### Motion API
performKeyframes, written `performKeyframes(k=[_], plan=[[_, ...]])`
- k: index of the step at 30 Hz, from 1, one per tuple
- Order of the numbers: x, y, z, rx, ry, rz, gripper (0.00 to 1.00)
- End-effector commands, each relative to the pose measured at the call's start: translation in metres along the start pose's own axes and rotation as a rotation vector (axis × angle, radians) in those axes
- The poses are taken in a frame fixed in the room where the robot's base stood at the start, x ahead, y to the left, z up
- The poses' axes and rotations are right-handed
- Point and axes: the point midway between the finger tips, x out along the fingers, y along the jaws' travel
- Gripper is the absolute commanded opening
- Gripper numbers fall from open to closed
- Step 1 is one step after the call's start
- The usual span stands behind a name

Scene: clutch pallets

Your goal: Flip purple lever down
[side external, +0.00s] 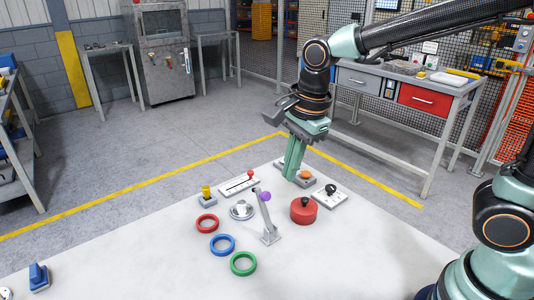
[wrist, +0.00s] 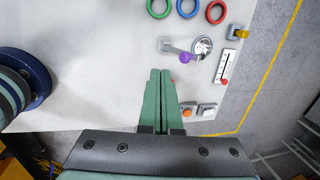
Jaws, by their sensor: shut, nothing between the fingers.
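The lever (side external: 265,215) stands raised on a grey base (side external: 271,236), leaning slightly left in the side external view. Its purple ball (side external: 266,196) is near the top. In the wrist view the purple ball (wrist: 186,57) lies just beyond and right of my fingertips, with the lever base (wrist: 163,43) farther off. My gripper (side external: 289,178) points down above the table, behind and to the right of the lever in the side view. Its green fingers (wrist: 161,71) are together and empty, apart from the lever.
An orange button box (side external: 305,175) and a black knob plate (side external: 330,195) are near my gripper. A red-knobbed slider (side external: 238,185), silver dial (side external: 242,210) and blue ring (side external: 222,245) lie left.

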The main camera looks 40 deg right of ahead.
Motion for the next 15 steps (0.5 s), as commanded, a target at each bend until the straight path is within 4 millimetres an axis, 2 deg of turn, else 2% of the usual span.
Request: performKeyframes(k=[3,10,15], plan=[[0.025,0.001,-0.002,0.000,0.003,0.006,0.00],[0.071,0.000,-0.004,0.000,0.004,0.005,0.00],[0.086,-0.016,-0.005,0.001,0.005,-0.001,0.00]])
